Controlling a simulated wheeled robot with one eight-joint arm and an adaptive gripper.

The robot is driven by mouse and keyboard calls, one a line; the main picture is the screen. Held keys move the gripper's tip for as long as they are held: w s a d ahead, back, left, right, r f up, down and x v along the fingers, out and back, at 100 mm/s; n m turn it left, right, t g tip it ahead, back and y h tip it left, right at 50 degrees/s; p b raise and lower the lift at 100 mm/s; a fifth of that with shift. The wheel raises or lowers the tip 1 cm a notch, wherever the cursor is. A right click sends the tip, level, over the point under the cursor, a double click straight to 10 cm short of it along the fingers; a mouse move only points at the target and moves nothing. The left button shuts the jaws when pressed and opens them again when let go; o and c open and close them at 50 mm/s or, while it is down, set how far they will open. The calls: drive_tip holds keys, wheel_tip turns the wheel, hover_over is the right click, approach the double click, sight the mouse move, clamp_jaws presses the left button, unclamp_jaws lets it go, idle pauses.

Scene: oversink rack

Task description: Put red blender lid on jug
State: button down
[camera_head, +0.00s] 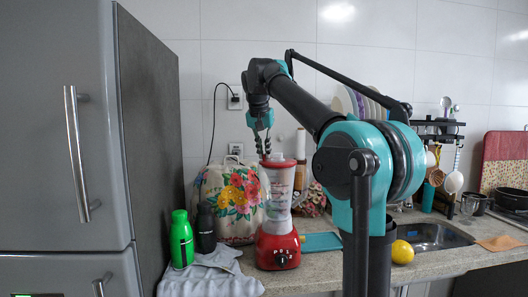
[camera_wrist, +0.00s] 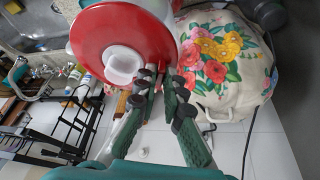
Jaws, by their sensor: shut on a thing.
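The red blender lid (camera_head: 279,162) is at the top of the clear blender jug (camera_head: 279,187), which stands upright on its red base (camera_head: 277,247) on the counter. Any small gap between lid and jug is too small to tell. In the wrist view the lid (camera_wrist: 140,38) is a large red disc with a white knob (camera_wrist: 122,66). My gripper (camera_head: 265,150) points down at the lid from above. In the wrist view its green-backed fingers (camera_wrist: 160,82) are shut on the lid near the knob, and their exact contact is partly hidden. The jug is mostly hidden there by the lid.
A floral bag (camera_head: 232,200) stands left of the blender, with a green bottle (camera_head: 181,240), a dark bottle (camera_head: 205,229) and a grey cloth (camera_head: 210,275). A sink (camera_head: 432,236), a lemon (camera_head: 402,252) and a dish rack (camera_head: 437,130) are to the right. My arm blocks the middle.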

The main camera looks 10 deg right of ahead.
drive_tip(key=shift+f, duration=0.15)
drive_tip(key=c, duration=1.1)
unclamp_jaws()
drive_tip(key=shift+o, duration=0.2)
drive_tip(key=shift+r, duration=3.5)
drive_tip(key=shift+o, duration=0.5)
